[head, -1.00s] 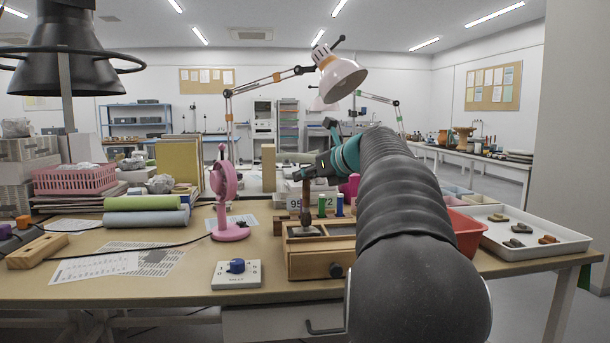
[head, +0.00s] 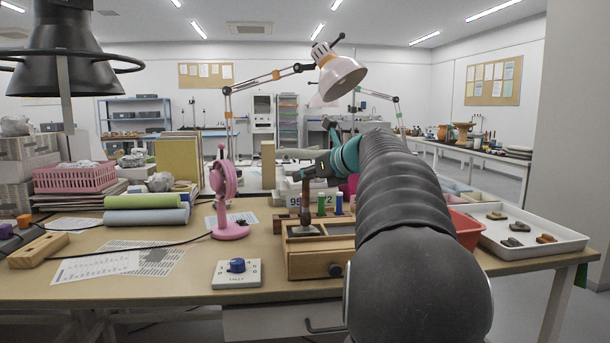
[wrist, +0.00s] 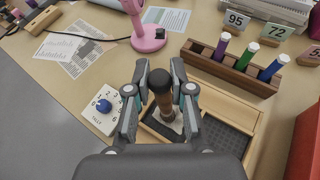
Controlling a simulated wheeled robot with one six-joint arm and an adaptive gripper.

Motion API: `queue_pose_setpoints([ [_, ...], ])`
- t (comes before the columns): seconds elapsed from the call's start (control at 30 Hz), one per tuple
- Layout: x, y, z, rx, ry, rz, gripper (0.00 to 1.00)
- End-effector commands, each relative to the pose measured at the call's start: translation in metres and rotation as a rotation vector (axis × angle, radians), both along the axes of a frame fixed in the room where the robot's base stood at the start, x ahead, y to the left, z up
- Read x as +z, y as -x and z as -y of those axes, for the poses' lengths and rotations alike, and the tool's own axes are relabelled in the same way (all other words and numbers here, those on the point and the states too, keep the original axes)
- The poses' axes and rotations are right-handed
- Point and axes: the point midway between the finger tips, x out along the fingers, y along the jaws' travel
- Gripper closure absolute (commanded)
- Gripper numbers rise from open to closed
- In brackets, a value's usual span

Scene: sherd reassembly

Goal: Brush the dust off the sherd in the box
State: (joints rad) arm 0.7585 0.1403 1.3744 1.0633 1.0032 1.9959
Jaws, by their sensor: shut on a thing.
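My gripper (wrist: 160,100) is shut on a brush with a dark-topped wooden handle (wrist: 161,83). In the head view my gripper (head: 312,172) holds the brush (head: 304,205) about upright, with its wide grey lower end down at the left compartment of the wooden box (head: 322,271). In the wrist view the box (wrist: 219,163) lies below the jaws, with a dark grey mat in its right compartment. A pale patch (wrist: 177,124) shows beside the brush in the left compartment. I cannot tell whether it is the sherd or the dust on it. The brush and jaws hide much there.
A tally dial (head: 238,274) stands left of the box, and a pink stand (head: 228,200) behind it. A wooden rack with coloured tubes (wrist: 232,68) and number cards stands behind the box. A red bin (head: 467,228) and white tray (head: 530,239) with sherds are at right.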

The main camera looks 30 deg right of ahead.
Motion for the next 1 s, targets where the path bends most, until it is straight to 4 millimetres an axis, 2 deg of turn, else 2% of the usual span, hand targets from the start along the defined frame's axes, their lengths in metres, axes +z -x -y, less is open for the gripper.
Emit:
queue_pose_setpoints([
  [0.27,0.001,-0.015,0.005,0.002,-0.001,-0.001,1.0],
  [0.7,0.001,0.002,-0.001,0.0,-0.001,0.0,1.0],
  [1.0,0.002,-0.012,0.004,0.001,-0.001,-0.001,1.0],
])
